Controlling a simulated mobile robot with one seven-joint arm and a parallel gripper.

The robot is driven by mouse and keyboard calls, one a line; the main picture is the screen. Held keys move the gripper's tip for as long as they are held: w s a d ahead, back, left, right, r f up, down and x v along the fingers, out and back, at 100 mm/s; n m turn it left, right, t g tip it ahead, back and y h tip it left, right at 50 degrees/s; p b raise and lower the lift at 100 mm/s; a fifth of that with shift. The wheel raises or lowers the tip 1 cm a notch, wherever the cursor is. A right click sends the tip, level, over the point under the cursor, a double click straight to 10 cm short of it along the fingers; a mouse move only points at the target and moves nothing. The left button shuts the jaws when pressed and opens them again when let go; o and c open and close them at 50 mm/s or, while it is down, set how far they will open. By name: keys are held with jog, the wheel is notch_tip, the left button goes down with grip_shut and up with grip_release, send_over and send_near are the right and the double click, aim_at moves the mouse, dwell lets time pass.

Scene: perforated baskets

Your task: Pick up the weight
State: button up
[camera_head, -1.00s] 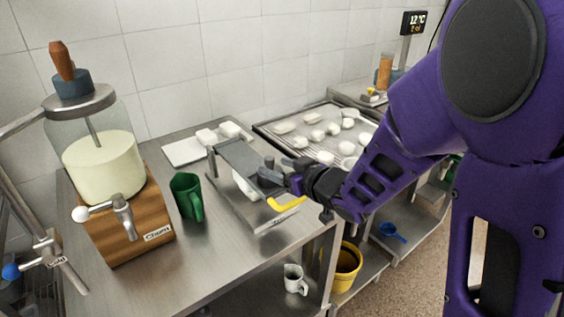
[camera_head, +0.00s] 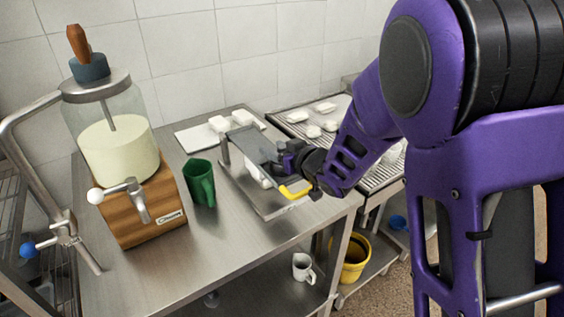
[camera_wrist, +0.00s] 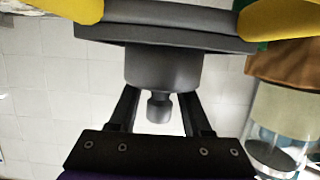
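A grey weight (camera_wrist: 162,68) fills the top middle of the wrist view, with a wide plate, a short cylinder and a small round knob. My gripper (camera_wrist: 158,92) has its two black fingers apart, one on each side of the knob, with visible gaps. The finger ends meet the cylinder's edge in the picture; I cannot tell whether they touch it. The weight is hard to make out there beside my gripper.
A green cup (camera_head: 200,182) stands left of the press, and a churn on a wooden base (camera_head: 150,212) further left. A tray rack (camera_head: 296,118) stands at the back right. A white mug (camera_head: 303,267) and yellow bucket (camera_head: 355,262) are below.

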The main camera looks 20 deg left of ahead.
grip_shut()
jog(key=shift+s+d+f, duration=0.1)
jog(key=shift+f, duration=0.15)
dwell(0.8)
jog(key=shift+r, duration=0.15)
